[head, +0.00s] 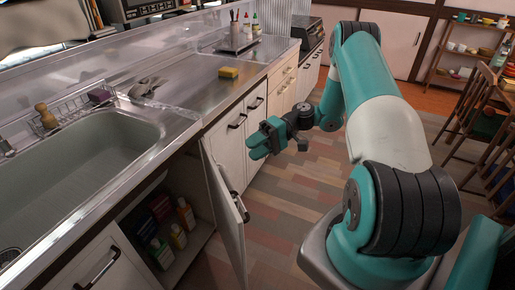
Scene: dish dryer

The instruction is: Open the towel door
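A white cabinet door (221,210) under the sink stands ajar, swung out from the counter front, with a dark handle on its outer edge. Farther along are closed white doors with dark handles; the nearer one (222,138) is just left of my gripper, and another (254,112) is beyond it. I cannot tell which door is the towel door, and no towel shows. My gripper (258,143), with teal fingers, hangs in front of the closed doors, above and beyond the ajar door's top. Nothing shows in it. Its finger gap is too small to judge.
Several bottles (177,236) stand inside the open cabinet. The sink (90,160) is above, and a yellow sponge (229,73) lies on the counter. Wooden chairs (480,105) stand at the right. The floor (285,185) beside the cabinets is clear.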

